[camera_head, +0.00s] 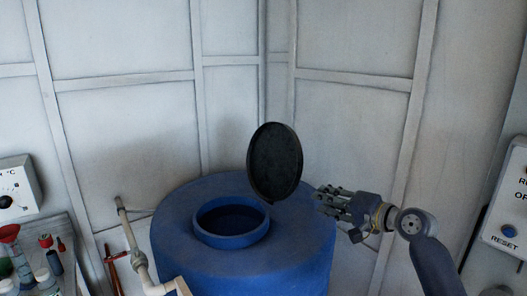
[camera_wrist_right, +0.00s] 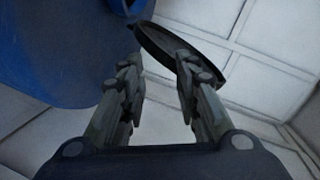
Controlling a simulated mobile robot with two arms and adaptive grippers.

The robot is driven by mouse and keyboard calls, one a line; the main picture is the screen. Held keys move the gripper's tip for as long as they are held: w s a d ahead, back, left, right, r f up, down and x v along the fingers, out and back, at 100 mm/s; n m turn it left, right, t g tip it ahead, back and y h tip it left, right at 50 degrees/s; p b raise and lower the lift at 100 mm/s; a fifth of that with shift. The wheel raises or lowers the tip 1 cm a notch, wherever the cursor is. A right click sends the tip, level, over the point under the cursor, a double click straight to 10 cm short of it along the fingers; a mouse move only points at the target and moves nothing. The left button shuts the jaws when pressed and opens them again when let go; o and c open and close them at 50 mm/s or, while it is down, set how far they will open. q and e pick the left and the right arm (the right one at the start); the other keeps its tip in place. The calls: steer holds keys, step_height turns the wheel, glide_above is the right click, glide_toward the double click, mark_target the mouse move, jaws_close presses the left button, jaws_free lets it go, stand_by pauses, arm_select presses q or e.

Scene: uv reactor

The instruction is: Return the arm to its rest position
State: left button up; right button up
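My right gripper (camera_head: 329,200) is in the head view, just right of the raised black lid (camera_head: 275,162) of a blue barrel (camera_head: 285,262). In the right wrist view the two fingers of my right gripper (camera_wrist_right: 158,82) are spread apart with nothing between them. The lid (camera_wrist_right: 170,45) shows beyond the fingertips there, and the barrel (camera_wrist_right: 55,50) fills the upper left. The lid stands nearly upright at the right edge of the barrel's round opening (camera_head: 231,222), which is uncovered. My left gripper is not in view.
A pale pipe (camera_head: 135,248) with a joint stands left of the barrel. A tray (camera_head: 75,270) with small bottles and a dial box (camera_head: 17,188) are at the far left. A control panel (camera_head: 508,200) marked RESET is at the right. Panelled walls stand behind.

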steer(key=s+a+f+n+g+h, duration=0.1)
steer(key=s+f+n+g+h, duration=0.15)
steer(key=s+f, duration=0.85)
steer(key=s+a+f+n+g+h, duration=0.25)
steer(key=s+f, duration=0.65)
steer(key=f, duration=0.5)
steer(key=s+d+f+n+g+h, duration=0.1)
steer(key=s+d+f, duration=0.1)
steer(key=s, duration=0.7)
steer(key=s+d+f+n+g+h, duration=0.1)
steer(key=s+d+f+g+h, duration=0.15)
steer(key=s, duration=0.65)
steer(key=s+d+f+n+h, duration=0.1)
steer(key=s+d+f, duration=0.15)
steer(key=s, duration=0.55)
step_height(320, 180, down, 28)
steer(key=s+g+b, duration=0.2)
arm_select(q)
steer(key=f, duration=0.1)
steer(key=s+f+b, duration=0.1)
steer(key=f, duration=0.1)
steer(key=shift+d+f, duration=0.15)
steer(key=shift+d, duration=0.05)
arm_select(e)
steer(key=s+d+f, duration=0.3)
steer(key=s+f, duration=1.3)
steer(key=f, duration=0.1)
steer(key=shift+s+f+n+g, duration=0.2)
steer(key=shift+s+n+g, duration=0.2)
steer(key=shift+g, duration=0.05)
